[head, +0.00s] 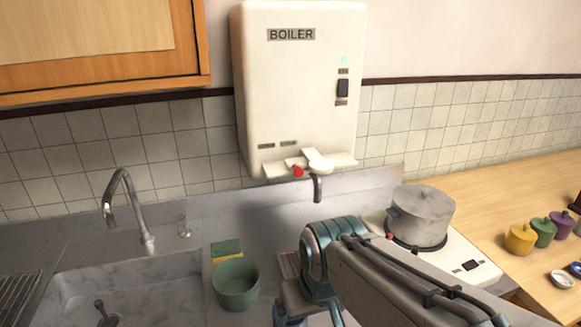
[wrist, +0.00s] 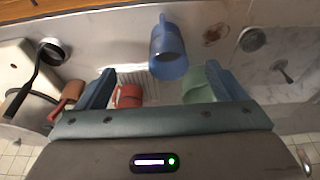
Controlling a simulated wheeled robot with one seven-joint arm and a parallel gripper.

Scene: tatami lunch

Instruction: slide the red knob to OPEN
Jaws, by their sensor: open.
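The red knob (head: 298,171) sits on the ledge at the bottom of the white boiler (head: 300,80). Two small labels above it are too small to read, so I cannot tell which is OPEN. A white lever-like part is just right of the knob, above a short spout. In the wrist view my gripper (wrist: 160,85) has its two blue fingers spread wide, with nothing held. It points down over the counter. In the head view my arm is below and right of the knob, apart from it; the fingers are hidden there. I cannot make out the knob in the wrist view.
Below the gripper are a blue cup (wrist: 168,52), a red item (wrist: 128,95) and a green bowl (head: 236,287). A faucet (head: 120,195) and sink are left. A lidded pot (head: 421,215) stands on the stove at right. Space before the boiler is clear.

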